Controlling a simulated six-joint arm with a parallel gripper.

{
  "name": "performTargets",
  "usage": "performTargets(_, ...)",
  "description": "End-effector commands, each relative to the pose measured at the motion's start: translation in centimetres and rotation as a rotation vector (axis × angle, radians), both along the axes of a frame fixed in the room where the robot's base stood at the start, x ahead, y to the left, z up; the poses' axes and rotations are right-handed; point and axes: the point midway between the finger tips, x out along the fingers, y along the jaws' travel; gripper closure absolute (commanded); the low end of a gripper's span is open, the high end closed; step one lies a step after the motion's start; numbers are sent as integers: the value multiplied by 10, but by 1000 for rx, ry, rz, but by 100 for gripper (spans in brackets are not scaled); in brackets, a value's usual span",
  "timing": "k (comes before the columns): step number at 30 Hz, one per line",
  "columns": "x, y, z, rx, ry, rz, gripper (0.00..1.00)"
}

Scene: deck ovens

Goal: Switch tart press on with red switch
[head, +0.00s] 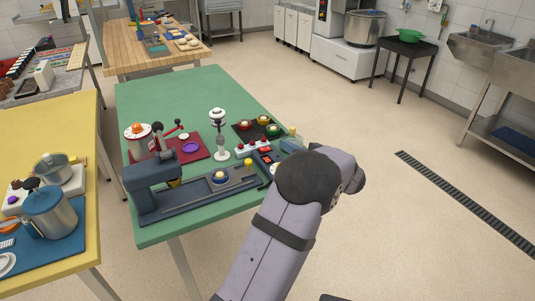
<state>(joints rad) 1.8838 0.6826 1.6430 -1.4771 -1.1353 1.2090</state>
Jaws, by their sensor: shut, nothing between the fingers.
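A dark blue-grey machine (152,187), which looks like the tart press, stands at the near left corner of the green table (135,108). Its long low base runs right towards my arm and carries a small round item (220,177) and a yellow post. My arm reaches up from the bottom over the table's right edge. Its wrist covers that area, and my gripper is hidden behind it.
A white-topped stand (219,118) and a dark tray (243,131) of coloured bowls stand farther back. The table's far end is clear. A yellow table (80,110) stands left.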

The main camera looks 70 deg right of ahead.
Motion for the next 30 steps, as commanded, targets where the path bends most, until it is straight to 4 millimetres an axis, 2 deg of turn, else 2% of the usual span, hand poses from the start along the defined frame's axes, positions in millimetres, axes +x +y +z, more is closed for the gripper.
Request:
performTargets(11,-1,0,0,0,0,1,100)
performTargets(17,7,-6,-3,1,0,2,100)
performTargets(23,26,-21,-8,0,1,4,100)
performTargets(30,59,-48,-18,0,-1,4,100)
